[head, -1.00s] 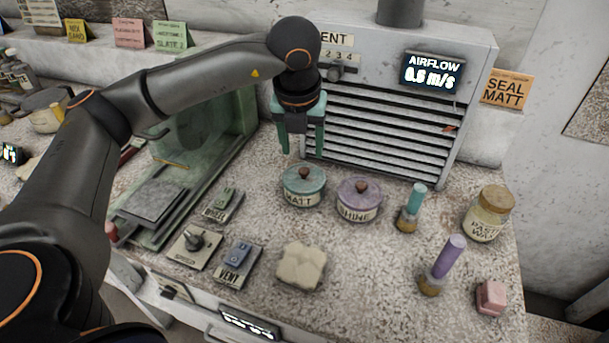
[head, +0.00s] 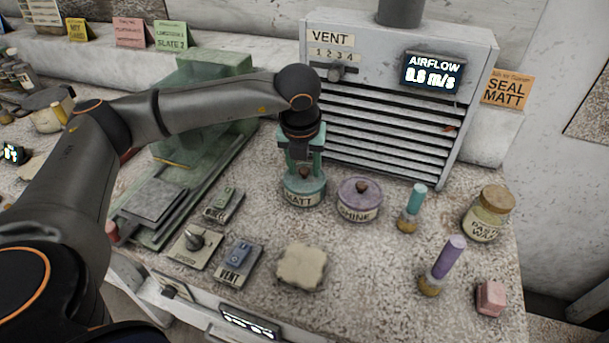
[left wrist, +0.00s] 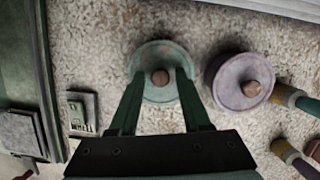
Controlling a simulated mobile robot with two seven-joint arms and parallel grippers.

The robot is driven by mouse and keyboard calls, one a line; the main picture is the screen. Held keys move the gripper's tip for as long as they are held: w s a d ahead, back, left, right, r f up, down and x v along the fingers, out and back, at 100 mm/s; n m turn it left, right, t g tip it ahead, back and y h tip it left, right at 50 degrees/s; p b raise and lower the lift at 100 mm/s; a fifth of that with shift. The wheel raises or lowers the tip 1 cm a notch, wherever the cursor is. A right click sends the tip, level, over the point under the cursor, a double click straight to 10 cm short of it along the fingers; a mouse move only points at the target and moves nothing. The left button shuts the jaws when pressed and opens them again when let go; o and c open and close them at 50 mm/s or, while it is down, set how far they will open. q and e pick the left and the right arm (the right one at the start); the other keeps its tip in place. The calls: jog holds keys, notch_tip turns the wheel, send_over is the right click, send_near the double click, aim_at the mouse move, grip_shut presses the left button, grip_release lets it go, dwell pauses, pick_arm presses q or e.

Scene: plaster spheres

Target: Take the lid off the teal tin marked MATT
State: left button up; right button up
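The teal tin marked MATT (head: 303,196) stands upright on the speckled bench with its lid (head: 291,184) on. A brown knob (left wrist: 160,77) sits in the middle of the lid, which shows from above in the left wrist view (left wrist: 150,60). My left gripper (head: 304,168) points straight down over the tin. Its two teal fingers (left wrist: 158,85) are apart, with the knob between them and a gap visible on each side in the left wrist view. I cannot tell whether the fingertips touch the lid. My right gripper is not in view.
The lilac tin marked SHINE (head: 359,199) stands close at the right. Behind is the slatted vent unit (head: 385,110). Brushes with teal (head: 416,199) and purple (head: 449,255) handles stand further right. A pale cloth (head: 301,267) and the VENT switch (head: 238,262) are in front.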

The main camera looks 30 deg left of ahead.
pick_arm(q)
grip_shut()
jog(key=shift+r, duration=0.15)
dwell(0.4)
